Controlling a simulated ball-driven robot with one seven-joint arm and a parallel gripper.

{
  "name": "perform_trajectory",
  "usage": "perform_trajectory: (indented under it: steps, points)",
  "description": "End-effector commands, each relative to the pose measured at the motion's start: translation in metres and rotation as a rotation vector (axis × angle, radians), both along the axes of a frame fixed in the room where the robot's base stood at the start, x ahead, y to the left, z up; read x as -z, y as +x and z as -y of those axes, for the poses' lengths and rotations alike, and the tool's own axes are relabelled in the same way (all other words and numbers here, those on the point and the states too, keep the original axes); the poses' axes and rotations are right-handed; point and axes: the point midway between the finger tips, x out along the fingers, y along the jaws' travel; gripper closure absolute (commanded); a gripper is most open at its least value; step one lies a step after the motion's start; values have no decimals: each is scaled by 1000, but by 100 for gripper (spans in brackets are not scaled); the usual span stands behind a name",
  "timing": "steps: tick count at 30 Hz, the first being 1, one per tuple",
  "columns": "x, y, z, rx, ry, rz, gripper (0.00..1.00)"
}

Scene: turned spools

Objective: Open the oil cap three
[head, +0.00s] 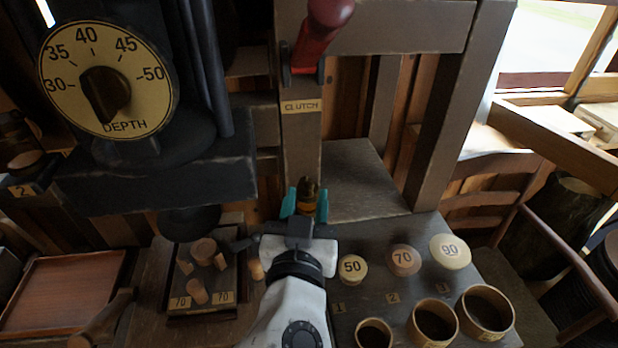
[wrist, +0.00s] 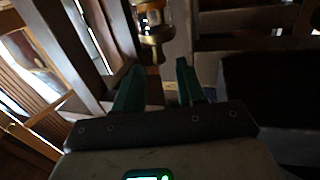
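My gripper (head: 306,208) is in the middle of the head view, its two teal fingers apart. A small brass and amber oiler (head: 308,187) shows between and beyond the fingertips. In the wrist view the fingers of my gripper (wrist: 159,66) stand open with nothing between them. The oiler (wrist: 152,34), with a glass-like body and brass base, is just beyond the tips there, cut by the top edge. I cannot tell whether a finger touches it. No number three shows on it, and its cap cannot be made out.
A red-handled clutch lever (head: 324,25) is above. A depth dial (head: 107,78) is at upper left. Round lids marked 50 (head: 352,267), 70 (head: 404,260) and 90 (head: 450,250) lie to the right, behind open round boxes (head: 435,322). A block tray (head: 204,315) is left.

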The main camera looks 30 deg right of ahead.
Motion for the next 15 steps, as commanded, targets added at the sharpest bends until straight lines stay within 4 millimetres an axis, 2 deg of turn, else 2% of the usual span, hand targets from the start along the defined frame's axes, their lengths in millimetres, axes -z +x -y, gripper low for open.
perform_trajectory:
  steps: [6, 15]
  points:
    - [-2, 28, 19, 2, -1, -1, 61]
    - [0, 40, 26, -1, 0, 0, 61]
